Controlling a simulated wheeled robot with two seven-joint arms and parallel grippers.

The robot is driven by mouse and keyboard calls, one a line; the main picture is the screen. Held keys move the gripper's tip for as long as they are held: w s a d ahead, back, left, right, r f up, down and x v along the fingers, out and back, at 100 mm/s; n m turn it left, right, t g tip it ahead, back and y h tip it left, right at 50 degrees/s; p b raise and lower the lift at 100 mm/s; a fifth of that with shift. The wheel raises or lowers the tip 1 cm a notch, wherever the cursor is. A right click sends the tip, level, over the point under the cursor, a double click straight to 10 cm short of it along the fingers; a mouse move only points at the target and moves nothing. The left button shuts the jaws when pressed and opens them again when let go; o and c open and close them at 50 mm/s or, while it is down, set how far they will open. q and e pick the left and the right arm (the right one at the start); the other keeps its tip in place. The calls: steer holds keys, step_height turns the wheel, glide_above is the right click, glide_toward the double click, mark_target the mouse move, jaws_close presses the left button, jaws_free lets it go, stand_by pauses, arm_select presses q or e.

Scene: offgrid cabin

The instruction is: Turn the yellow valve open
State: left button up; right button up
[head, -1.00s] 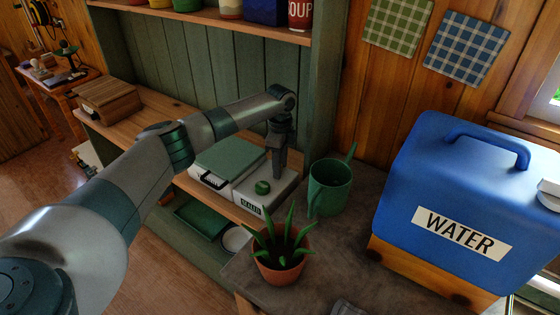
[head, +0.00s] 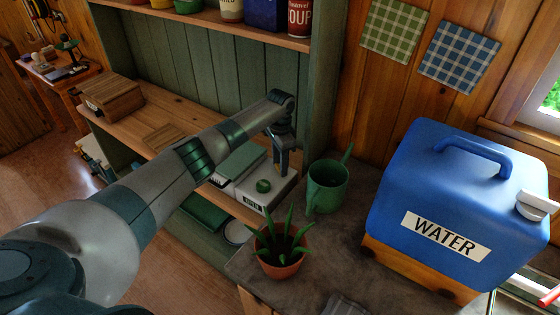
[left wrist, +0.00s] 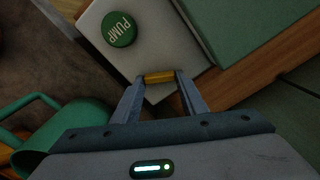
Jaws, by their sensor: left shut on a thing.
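The yellow valve (left wrist: 160,77) is a short yellow bar over the pale grey unit (left wrist: 91,22), which also shows on the shelf in the head view (head: 277,192). My left gripper (left wrist: 159,78) is shut on the valve, one finger at each end of the bar. In the head view my left gripper (head: 281,172) points down at the back of the unit and mostly hides the valve. The small label (head: 252,203) on the unit's front seems to read OPEN. My right gripper is not in view.
A green PUMP button (left wrist: 117,29) sits on the unit. A blue water container (head: 455,205) is at the right. A green-topped box (head: 238,163) adjoins the unit.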

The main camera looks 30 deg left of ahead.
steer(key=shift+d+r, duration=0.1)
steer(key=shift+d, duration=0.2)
arm_select(q)
steer(key=o, duration=1)
steer(key=shift+o, duration=0.2)
steer(key=shift+r, duration=0.15)
steer(key=shift+r, duration=0.6)
step_height(320, 180, up, 16)
steer(key=b, duration=0.5)
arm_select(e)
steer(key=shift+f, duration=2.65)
arm_select(q)
steer(key=shift+f, duration=0.1)
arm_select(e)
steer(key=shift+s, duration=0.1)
